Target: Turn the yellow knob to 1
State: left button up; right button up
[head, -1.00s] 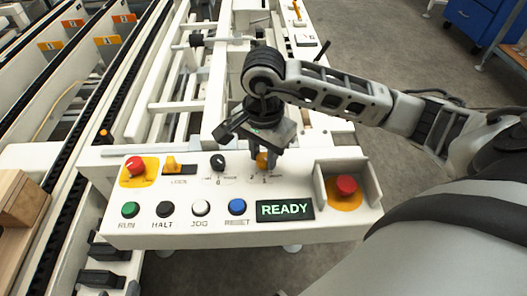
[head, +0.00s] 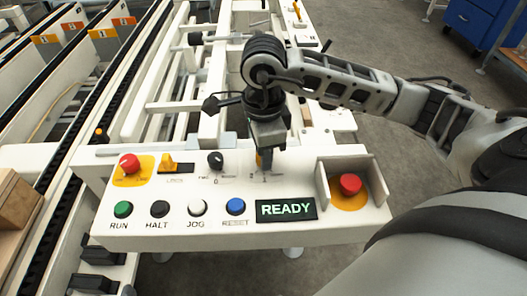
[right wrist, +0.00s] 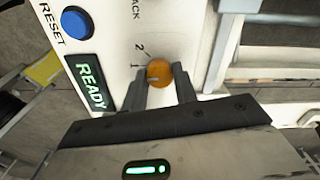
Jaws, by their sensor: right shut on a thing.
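The yellow knob (head: 260,159) is on the white control panel, mostly hidden by my right gripper in the head view. In the right wrist view the orange-yellow knob (right wrist: 159,73) sits between the two fingertips. My right gripper (head: 266,168) points down at the panel and is shut on the knob; it also shows in the right wrist view (right wrist: 160,86). The marks 2 and 1 are printed beside the knob. A small dark mark shows on the knob's face, but I cannot tell exactly where it points. My left gripper is not in view.
A black knob (head: 215,160) and a yellow switch (head: 168,163) are left of the gripper. Several buttons and a green READY display (head: 286,209) are in front. A red stop button (head: 350,184) stands between raised guards at the right.

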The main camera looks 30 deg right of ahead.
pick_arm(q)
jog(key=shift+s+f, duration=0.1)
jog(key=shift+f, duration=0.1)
pick_arm(e)
jog(key=shift+m, duration=0.6)
jog(key=o, duration=1)
jog(key=shift+c, duration=0.2)
jog(key=shift+r, duration=0.15)
pick_arm(q)
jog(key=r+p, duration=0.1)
jog(key=p, duration=0.1)
jog(key=shift+p, duration=0.4)
pick_arm(e)
notch_tip(320, 180, up, 16)
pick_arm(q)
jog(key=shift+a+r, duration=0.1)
